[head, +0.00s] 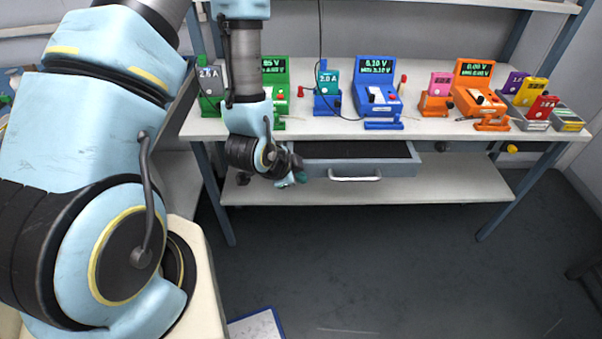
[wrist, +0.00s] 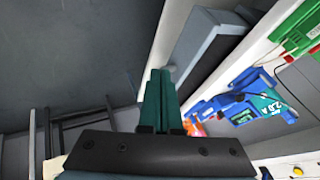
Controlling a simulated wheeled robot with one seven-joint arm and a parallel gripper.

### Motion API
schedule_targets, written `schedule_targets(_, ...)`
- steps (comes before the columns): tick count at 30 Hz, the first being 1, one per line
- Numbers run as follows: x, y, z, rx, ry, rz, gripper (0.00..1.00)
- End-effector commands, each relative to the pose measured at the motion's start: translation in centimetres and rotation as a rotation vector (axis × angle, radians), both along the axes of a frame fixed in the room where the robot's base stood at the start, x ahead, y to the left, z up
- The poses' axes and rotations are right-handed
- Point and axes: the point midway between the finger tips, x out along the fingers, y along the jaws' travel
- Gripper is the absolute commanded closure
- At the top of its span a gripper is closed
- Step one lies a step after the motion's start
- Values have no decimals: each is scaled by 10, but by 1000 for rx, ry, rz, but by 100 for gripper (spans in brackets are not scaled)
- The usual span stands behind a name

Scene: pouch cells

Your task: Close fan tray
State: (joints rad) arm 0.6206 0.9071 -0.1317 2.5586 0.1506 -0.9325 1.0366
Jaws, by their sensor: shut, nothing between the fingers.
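A grey drawer-like tray with a dark inside hangs under the bench top, pulled out toward me; its front (head: 392,168) carries a pale bar handle (head: 355,178). I take it as the fan tray. My gripper (head: 302,177) is at the tray's left front corner, pointing down and right, with its fingers shut and empty. In the wrist view the green fingers (wrist: 160,97) are together, and the grey tray (wrist: 203,55) lies just beyond and right of their tips. I cannot tell whether they touch it.
The bench top (head: 330,128) carries a green tester (head: 274,75), a blue tester (head: 377,97) and an orange tester (head: 478,90), with coloured cells beside them. A lower shelf (head: 440,185) runs beneath the tray.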

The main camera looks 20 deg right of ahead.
Motion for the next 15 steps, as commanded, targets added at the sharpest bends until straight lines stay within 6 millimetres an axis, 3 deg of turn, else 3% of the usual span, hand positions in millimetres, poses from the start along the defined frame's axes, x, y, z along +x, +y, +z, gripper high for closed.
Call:
schedule_targets(3,3,-5,-14,-3,-2,1,100)
schedule_targets(15,11,-17,-31,-2,-1,2,100)
